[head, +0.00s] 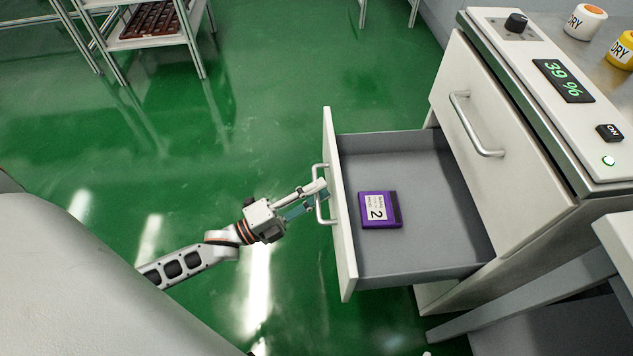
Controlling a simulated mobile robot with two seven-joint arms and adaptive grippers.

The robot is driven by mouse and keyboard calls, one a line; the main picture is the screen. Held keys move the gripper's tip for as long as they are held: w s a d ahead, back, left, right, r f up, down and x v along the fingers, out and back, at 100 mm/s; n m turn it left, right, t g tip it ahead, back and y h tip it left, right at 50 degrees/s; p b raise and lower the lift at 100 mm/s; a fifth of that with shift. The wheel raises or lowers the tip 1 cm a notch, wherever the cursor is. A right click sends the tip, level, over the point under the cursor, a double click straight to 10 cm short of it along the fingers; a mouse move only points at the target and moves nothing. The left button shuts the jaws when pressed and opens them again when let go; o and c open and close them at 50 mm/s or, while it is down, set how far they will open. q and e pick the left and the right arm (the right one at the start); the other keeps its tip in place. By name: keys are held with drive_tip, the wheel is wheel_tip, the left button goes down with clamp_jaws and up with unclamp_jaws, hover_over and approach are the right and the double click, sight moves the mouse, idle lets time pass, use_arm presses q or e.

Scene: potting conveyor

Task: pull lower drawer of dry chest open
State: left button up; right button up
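The dry chest (470,190) is a white cabinet at the right of the head view. Its lower drawer (333,250) is pulled far out, and its grey inside shows. A purple cartridge (380,209) with a white label marked 2 lies flat in it. My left gripper (318,191) is at the outer side of the drawer front, with its fingers shut around the bar of the lower drawer's handle (320,215). The fingertips partly hide the bar. My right gripper is not in view.
The upper drawer (490,150) is shut. The chest's top panel has a knob (516,23), a 39 % display (563,81) and an ON switch (609,132). Two jars marked DRY (585,22) stand on top. A shelf rack (150,42) stands far left. The green floor is clear.

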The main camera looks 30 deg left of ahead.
use_arm(q)
drive_tip(key=v, duration=1.2)
drive_tip(key=shift+r, duration=0.1)
idle(0.4)
